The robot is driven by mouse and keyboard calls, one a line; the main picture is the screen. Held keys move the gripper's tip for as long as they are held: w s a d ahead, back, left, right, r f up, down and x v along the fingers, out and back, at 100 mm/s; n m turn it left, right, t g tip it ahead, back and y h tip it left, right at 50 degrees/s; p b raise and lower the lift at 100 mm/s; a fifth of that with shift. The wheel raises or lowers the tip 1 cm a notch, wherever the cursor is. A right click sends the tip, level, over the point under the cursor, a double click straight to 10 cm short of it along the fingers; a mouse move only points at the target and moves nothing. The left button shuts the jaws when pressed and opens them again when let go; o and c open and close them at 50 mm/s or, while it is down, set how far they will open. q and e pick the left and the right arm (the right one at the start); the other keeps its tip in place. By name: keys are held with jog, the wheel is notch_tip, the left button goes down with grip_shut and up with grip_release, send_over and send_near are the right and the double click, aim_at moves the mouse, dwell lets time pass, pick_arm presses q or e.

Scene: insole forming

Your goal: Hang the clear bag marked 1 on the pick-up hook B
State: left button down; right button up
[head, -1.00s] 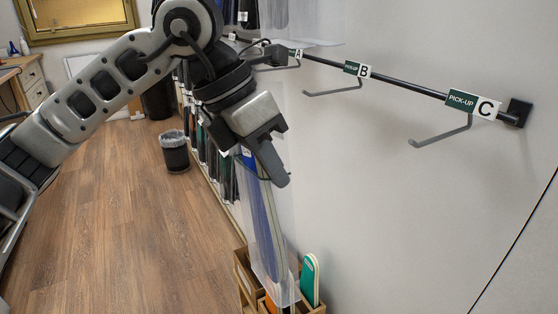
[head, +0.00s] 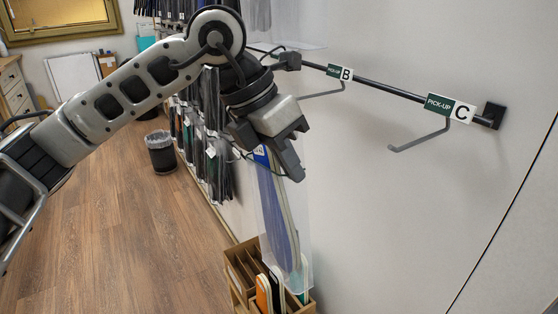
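My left gripper (head: 272,160) is shut on the top of a clear bag (head: 301,222) with a long blue insole inside. The bag hangs down nearly upright, with a small blue and white label at its top; I cannot read its number. Pick-up hook B (head: 322,94) is a bare grey bent rod under the "PICK-UP B" sign (head: 340,73). The gripper and bag are to the left of hook B in the picture and lower, apart from it. My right gripper is not in view.
A black rail (head: 395,91) runs along the white wall. Hook C (head: 418,142) is empty, nearer on the right. A wooden box (head: 236,274) with insoles stands below the bag. Filled hanging bags (head: 212,135) line the wall behind my arm. A waste bin (head: 161,152) stands on the floor.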

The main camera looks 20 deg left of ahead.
pick_arm(q)
jog(key=w+d, duration=0.1)
jog(key=w, duration=0.1)
jog(key=w+d+f, duration=0.1)
jog(key=d, duration=0.1)
jog(key=shift+w+f, duration=0.1)
jog(key=shift+w, duration=0.3)
dwell(0.4)
dwell(0.4)
